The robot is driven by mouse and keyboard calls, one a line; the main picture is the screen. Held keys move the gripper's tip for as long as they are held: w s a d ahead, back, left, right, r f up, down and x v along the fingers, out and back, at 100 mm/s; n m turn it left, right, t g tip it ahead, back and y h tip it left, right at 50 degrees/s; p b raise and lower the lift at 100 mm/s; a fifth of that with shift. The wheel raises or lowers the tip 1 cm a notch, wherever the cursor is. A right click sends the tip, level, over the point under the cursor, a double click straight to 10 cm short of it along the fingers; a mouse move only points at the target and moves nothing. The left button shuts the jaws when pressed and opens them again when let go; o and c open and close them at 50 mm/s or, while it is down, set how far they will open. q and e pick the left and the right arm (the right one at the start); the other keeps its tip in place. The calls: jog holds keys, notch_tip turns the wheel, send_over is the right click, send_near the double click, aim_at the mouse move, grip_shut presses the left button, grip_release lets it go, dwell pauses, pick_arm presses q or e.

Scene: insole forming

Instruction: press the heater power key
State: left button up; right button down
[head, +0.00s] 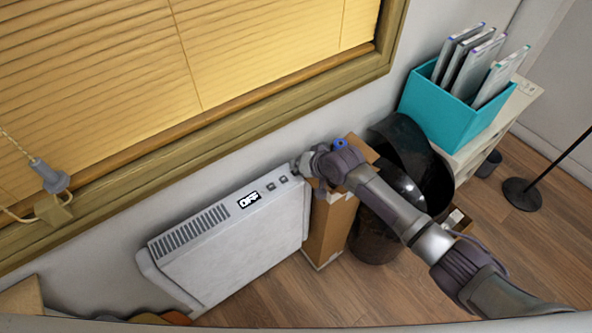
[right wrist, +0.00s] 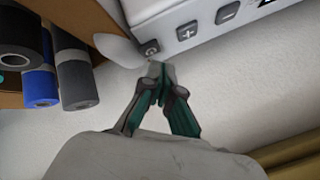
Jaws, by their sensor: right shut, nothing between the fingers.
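The white heater (head: 235,245) stands against the wall under the window, and its display (head: 249,200) reads OFF. Two dark keys show beside the display in the head view. In the right wrist view the power key (right wrist: 150,48) is a small grey key at the end of a row with the plus key (right wrist: 187,32) and the minus key (right wrist: 227,13). My right gripper (right wrist: 159,69) is shut and empty, its tips close to the power key; I cannot tell whether they touch. In the head view this gripper (head: 299,168) covers the heater's right end. My left gripper is out of view.
A cardboard box (head: 328,228) stands right of the heater, with a dark bin (head: 375,238) beside it. A teal file box (head: 440,117) sits on a shelf further right. Rolls, one of them blue (right wrist: 40,87), lie left of the gripper in the wrist view.

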aim_at(297, 173)
jog(key=shift+r+p, duration=2.95)
jog(key=shift+r, duration=0.15)
jog(key=shift+f, duration=0.1)
